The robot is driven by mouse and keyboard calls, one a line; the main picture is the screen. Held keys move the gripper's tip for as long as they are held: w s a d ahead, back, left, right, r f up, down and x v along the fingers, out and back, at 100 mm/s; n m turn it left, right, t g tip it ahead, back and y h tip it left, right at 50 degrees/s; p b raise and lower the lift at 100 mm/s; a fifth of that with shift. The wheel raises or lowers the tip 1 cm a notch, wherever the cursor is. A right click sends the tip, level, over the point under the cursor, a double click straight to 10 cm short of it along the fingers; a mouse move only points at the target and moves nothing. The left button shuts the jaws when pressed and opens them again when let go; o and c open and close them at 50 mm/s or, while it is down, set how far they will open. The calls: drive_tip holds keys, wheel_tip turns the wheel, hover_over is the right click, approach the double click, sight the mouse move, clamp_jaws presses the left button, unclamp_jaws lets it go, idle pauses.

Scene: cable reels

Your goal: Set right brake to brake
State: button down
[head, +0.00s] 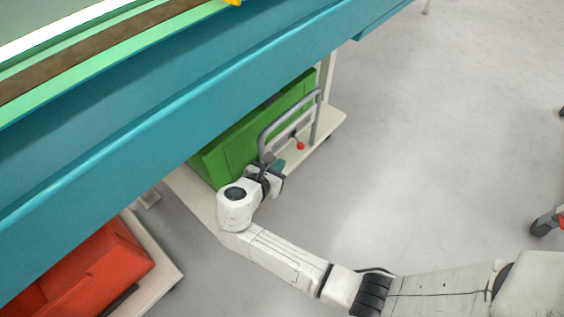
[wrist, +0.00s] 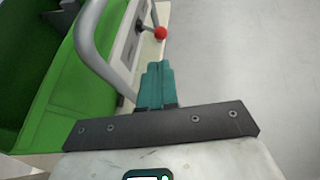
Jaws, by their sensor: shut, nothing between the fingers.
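A brake lever with a red ball knob (head: 300,146) sits on a pale plate at the side of a green reel unit (head: 222,152). The same red knob (wrist: 160,33) shows near the top middle of the wrist view, on a short dark stem. My gripper (head: 279,165) is beside the grey handle bar, a little nearer than the knob. In the wrist view my teal fingers (wrist: 157,72) are together and empty, pointing toward the knob with a gap between. The lever's marked positions are too small to read.
A grey tubular handle (head: 265,135) curves close to the left of my gripper. A large teal beam (head: 190,120) runs overhead. A red unit (head: 90,270) on a pale base stands at lower left. The grey floor at right is mostly clear.

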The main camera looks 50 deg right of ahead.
sight(300, 147)
drive_tip(key=b+x, duration=0.5)
drive_tip(key=x, duration=0.6)
drive_tip(key=shift+a+f, duration=0.1)
drive_tip(key=shift+f, duration=0.05)
drive_tip(key=shift+w+d+f+b, duration=0.1)
drive_tip(key=shift+d+f+b, duration=0.1)
drive_tip(key=shift+d+b, duration=0.4)
drive_tip(key=shift+d+r+p, duration=0.1)
drive_tip(key=shift+p, duration=0.25)
